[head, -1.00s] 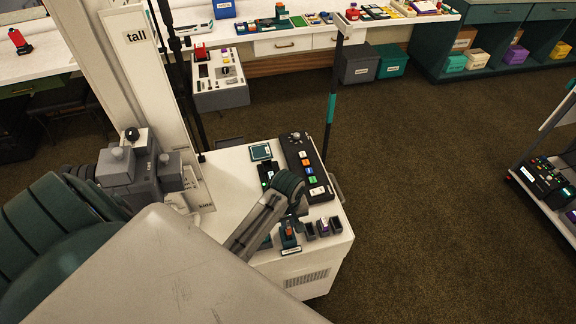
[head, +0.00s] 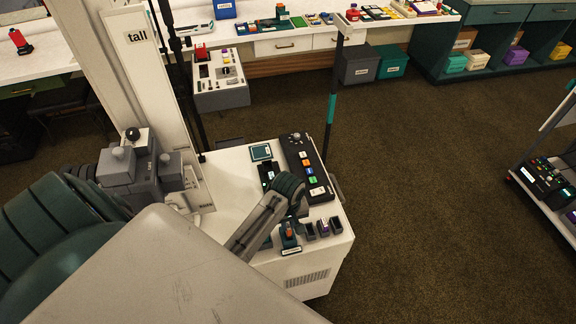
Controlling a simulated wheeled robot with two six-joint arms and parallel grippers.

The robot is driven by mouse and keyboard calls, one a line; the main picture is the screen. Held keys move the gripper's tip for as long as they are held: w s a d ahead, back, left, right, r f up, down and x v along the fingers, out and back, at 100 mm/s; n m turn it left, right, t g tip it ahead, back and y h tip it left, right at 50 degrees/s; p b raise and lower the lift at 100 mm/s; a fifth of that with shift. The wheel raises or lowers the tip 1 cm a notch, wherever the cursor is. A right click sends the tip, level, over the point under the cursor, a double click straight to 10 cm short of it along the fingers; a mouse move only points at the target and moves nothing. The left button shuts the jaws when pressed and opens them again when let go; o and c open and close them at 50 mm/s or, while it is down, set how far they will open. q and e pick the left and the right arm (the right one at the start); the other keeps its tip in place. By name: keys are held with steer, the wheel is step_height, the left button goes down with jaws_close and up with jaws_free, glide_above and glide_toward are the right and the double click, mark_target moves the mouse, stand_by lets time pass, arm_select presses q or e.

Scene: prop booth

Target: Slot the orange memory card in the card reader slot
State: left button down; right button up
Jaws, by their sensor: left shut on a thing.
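My left gripper (head: 289,237) is shut on what appears to be the orange card, pointing down at the block. My own arm hides most of the fingers, and I cannot tell how deep the card sits or whether it is in a slot. My right gripper is not in view.
Beside the teal block stand several small dark holders (head: 322,228), one with a purple item. A black panel with coloured buttons (head: 307,168) and a small screen (head: 261,152) lie behind my arm. A tall white post marked "tall" (head: 150,100) stands at the left.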

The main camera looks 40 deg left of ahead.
arm_select(q)
steer(key=shift+f, duration=0.4)
stand_by(0.6)
steer(key=shift+f, duration=0.55)
steer(key=shift+f, duration=0.1)
steer(key=shift+f, duration=0.5)
stand_by(0.3)
steer(key=c, duration=1.4)
jaws_free()
steer(key=shift+o, duration=0.2)
steer(key=shift+r, duration=3.5)
